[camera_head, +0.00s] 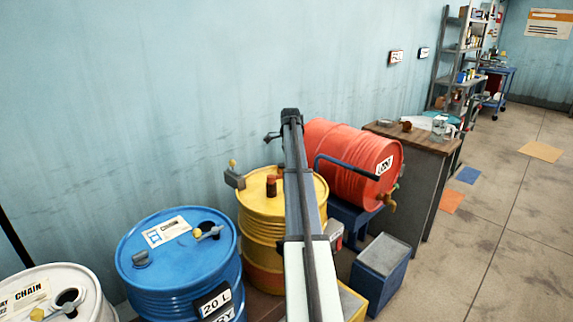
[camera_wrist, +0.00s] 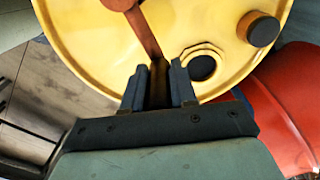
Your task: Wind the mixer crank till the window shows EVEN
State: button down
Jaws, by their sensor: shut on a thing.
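The yellow drum (camera_head: 256,215) stands between the blue drum and the red drum; its lid (camera_wrist: 85,45) fills much of the wrist view. A reddish-brown crank arm (camera_wrist: 148,36) runs from a hub at the top of the wrist view down to my gripper (camera_wrist: 157,82). My gripper is shut on the crank's outer end, which shows dark between the fingers. In the head view a brown upright post (camera_head: 271,187) stands on the lid, and my arm hides the gripper. I cannot make out a window reading EVEN in either view.
A blue drum (camera_head: 178,255) and a white drum (camera_head: 62,295) stand to the left. A red drum (camera_head: 335,150) lies on its side at the right, with a wooden-topped bench (camera_head: 412,137) beyond. A blue-grey box (camera_head: 380,270) stands in front.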

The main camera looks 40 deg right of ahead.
jog(key=s+a+m, duration=0.6)
jog(key=a+m, duration=0.2)
jog(key=m, duration=0.2)
dwell(0.7)
jog(key=shift+a, duration=0.1)
dwell(0.4)
jog(key=c, duration=0.9)
grip_release()
jog(key=shift+r, duration=0.15)
notch_tip(320, 180, up, 14)
jog(key=shift+f, duration=0.2)
